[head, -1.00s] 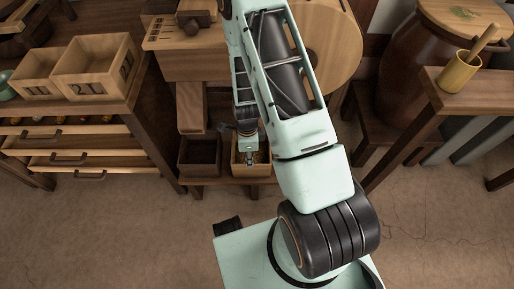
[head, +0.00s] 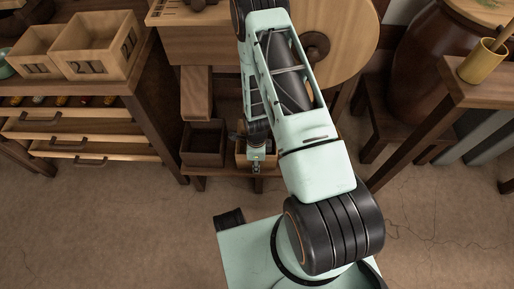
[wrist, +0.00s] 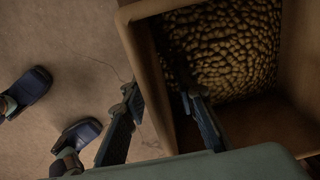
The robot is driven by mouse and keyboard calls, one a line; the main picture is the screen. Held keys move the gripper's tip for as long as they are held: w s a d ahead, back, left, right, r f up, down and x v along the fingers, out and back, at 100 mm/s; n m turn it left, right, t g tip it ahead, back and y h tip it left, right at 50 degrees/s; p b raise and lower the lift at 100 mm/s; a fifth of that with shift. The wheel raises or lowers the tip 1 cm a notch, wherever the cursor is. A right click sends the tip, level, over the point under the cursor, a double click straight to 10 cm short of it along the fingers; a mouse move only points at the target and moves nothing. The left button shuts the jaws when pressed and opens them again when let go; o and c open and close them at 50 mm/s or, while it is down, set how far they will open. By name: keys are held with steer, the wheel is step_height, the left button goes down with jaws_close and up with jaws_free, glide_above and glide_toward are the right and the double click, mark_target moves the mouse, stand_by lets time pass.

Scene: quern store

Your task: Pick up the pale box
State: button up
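The pale box (head: 241,157) is a small open wooden bin on the low shelf below the millstone, right of a dark bin, partly hidden by my arm. In the wrist view its near wall (wrist: 138,62) and interior show, with a heap of brown, grain-like lumps (wrist: 220,50) at one end. My gripper (wrist: 160,93) is open across that wall: one finger is outside the box, the other inside. A gap shows between the fingers and the wall. In the head view my gripper (head: 256,167) is at the box's front edge.
The dark bin (head: 203,145) stands close on the left on the same shelf. A workbench (head: 150,75) with two numbered boxes (head: 97,45) and drawers is at left. A table (head: 485,92) with a yellow cup (head: 482,62) is at right. The front floor (head: 110,225) is clear.

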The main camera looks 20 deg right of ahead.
steer(key=shift+f, duration=0.15)
jaws_close()
steer(key=shift+w+r, duration=0.1)
steer(key=shift+r, duration=0.1)
stand_by(0.3)
